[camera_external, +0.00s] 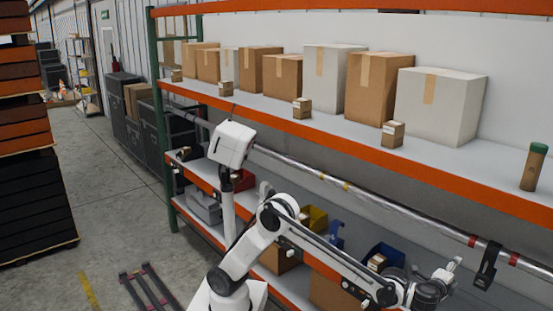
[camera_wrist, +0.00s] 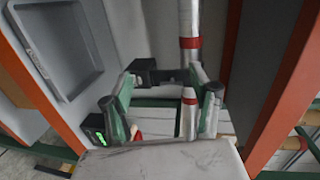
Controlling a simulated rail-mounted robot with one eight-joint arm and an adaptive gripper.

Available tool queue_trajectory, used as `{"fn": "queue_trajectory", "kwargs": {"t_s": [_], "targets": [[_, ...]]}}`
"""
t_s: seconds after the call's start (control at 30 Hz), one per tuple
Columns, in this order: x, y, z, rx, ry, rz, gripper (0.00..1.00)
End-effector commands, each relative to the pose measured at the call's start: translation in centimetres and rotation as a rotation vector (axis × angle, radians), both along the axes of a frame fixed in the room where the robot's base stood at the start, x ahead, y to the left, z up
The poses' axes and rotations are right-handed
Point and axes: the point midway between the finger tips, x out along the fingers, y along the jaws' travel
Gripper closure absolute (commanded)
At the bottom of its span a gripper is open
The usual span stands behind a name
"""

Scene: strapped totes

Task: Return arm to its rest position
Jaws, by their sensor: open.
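My gripper (camera_external: 451,268) is at the lower right in the external view, at the end of my white and grey arm. It is beside the shelf rack, below the long metal pipe. In the wrist view my gripper (camera_wrist: 160,88) shows two dark green and black fingers spread apart. I see no object held between them. My arm is stretched out to the right along the rack, with the elbow raised near the middle of the picture.
The metal pipe (camera_external: 345,186) runs along the rack, with a black clamp (camera_external: 487,265) close right of my gripper. Cardboard boxes (camera_external: 377,88) stand on the upper shelf. Blue bins (camera_external: 384,256) sit behind my arm. A grey tote (camera_wrist: 70,45) is upper left in the wrist view. The aisle floor (camera_external: 115,205) left is mostly clear.

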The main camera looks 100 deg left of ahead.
Motion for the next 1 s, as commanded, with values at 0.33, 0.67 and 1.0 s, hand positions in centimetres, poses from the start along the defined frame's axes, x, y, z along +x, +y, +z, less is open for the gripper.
{"fn": "queue_trajectory", "kwargs": {"t_s": [0.33,0.67,1.0], "targets": [[-9.4,6.9,-0.7,-0.285,0.071,0.007,0.43],[-19.8,10.5,-3.3,-0.567,0.1,0.015,0.43],[-30.9,11.5,-7.4,-0.861,0.086,0.026,0.43]]}}
